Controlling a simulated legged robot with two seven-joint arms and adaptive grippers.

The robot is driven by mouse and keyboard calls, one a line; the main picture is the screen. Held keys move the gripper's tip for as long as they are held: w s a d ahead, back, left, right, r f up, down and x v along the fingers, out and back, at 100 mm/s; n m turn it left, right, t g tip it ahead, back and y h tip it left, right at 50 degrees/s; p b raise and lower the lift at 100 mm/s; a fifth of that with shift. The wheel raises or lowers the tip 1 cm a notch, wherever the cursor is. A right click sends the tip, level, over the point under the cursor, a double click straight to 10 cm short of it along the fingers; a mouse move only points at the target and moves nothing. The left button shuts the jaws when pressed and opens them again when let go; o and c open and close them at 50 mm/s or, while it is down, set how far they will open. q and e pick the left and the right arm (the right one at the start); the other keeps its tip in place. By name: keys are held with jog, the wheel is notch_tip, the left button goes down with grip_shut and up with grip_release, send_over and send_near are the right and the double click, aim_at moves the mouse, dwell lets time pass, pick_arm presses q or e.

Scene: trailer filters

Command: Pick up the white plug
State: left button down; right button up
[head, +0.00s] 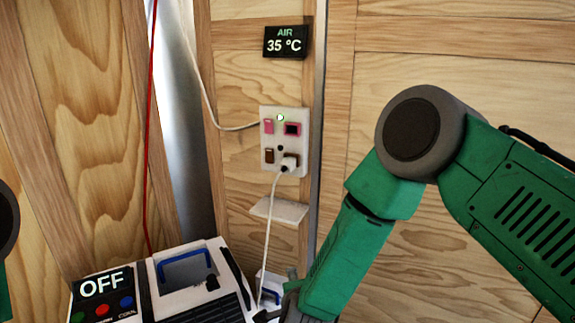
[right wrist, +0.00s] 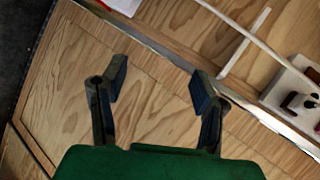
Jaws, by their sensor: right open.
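The white plug (head: 290,160) sits in the lower right socket of a white wall panel (head: 268,112). Its white cord (head: 268,235) hangs down from it. My right gripper (right wrist: 158,80) is open in the right wrist view, with nothing between its fingers and wood panelling beyond them. In the head view my right arm reaches down to the lower middle, below the plug and apart from it; the fingers there are hard to make out. The panel's edge (right wrist: 270,95) shows at the right of the wrist view. My left gripper is out of view.
A white shelf (head: 278,209) sticks out below the panel. A white unit (head: 195,312) marked OFF, with a blue handle (head: 186,268), stands at lower left. A display (head: 287,41) reads 35 °C. A red cable (head: 148,120) hangs left. The wall at right is bare.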

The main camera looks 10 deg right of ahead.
jog(key=w+a+r+m+t+h, duration=0.1)
jog(key=w+a+r+m+h, duration=0.1)
jog(key=w+r+m, duration=0.45)
jog(key=w+a+r+m+t+h, duration=0.1)
jog(key=w+a+r+m+h, duration=0.15)
jog(key=r+m, duration=0.6)
jog(key=m+g+h, duration=0.2)
jog(key=m, duration=0.8)
send_near(284, 164)
jog(key=shift+y, duration=0.25)
jog(key=x, duration=0.5)
jog(key=shift+s+f, duration=0.15)
jog(key=shift+f, duration=0.05)
jog(key=x, duration=0.6)
jog(key=shift+w+d+r, duration=0.2)
jog(key=shift+w, duration=0.05)
grip_shut()
